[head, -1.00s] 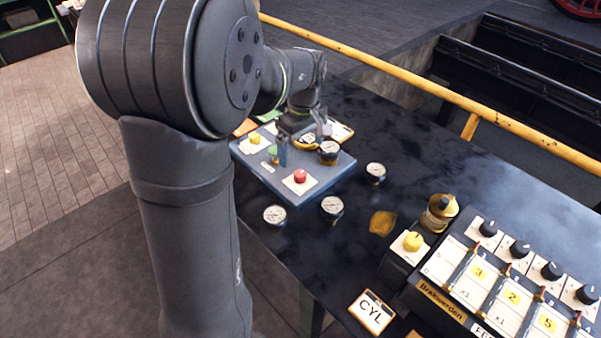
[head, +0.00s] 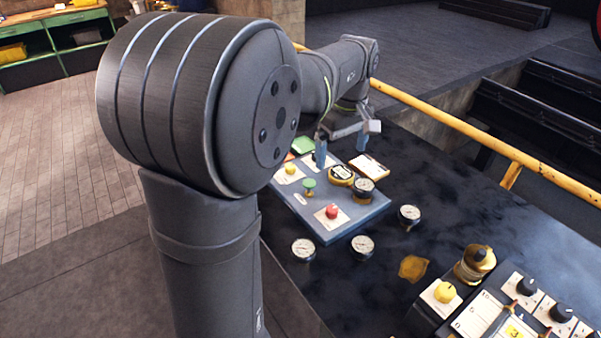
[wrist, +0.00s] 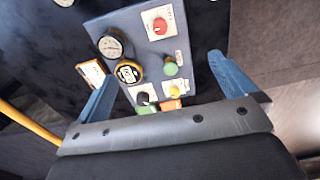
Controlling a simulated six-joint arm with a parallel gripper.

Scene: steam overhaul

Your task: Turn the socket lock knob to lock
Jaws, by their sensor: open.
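The blue-grey control panel (head: 315,222) lies on the dark table below my gripper (head: 341,158). My gripper is open and empty, its two blue fingers apart above the panel's far side. In the wrist view the fingers (wrist: 163,68) frame the panel (wrist: 98,24). A black knob (wrist: 143,97) on a white plate sits at the panel's edge near the gripper. A round yellow-rimmed dark disc (wrist: 128,71) with lettering lies beside a gauge (wrist: 111,43). Which one is the socket lock knob, and its setting, I cannot tell. Nothing is touched by the fingers.
The panel also carries a red knob (head: 332,211), a green button (head: 309,185) and a yellow knob (head: 290,169). Several loose gauges (head: 363,246) stand on the table. A yellow railing (head: 450,123) runs behind. A box with knobs (head: 500,318) is at front right.

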